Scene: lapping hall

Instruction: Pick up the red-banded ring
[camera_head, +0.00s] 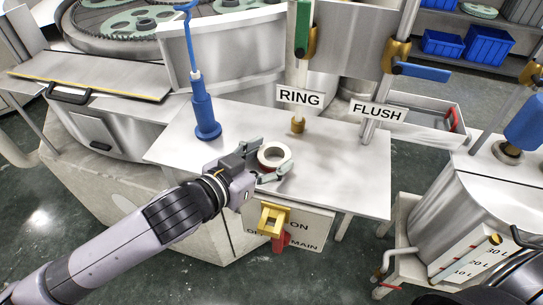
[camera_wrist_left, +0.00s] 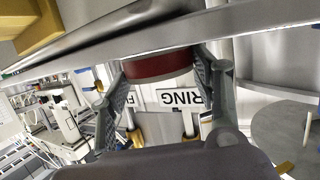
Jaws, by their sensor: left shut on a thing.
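The red-banded ring (camera_head: 271,164) is a short, pale ring with a dark red outer band, over the pale metal table top in the head view. My left gripper (camera_head: 268,160) reaches in from the lower left, with one finger on each side of the ring, shut on it. In the left wrist view the red band (camera_wrist_left: 158,66) shows between the two grey fingers (camera_wrist_left: 165,80). I cannot tell whether the ring still touches the table. My right gripper is not in view.
The metal table (camera_head: 335,180) is mostly clear right of the ring. A blue stand (camera_head: 205,118) rises at its left. The RING sign (camera_head: 300,97) and FLUSH sign (camera_head: 379,112) stand behind.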

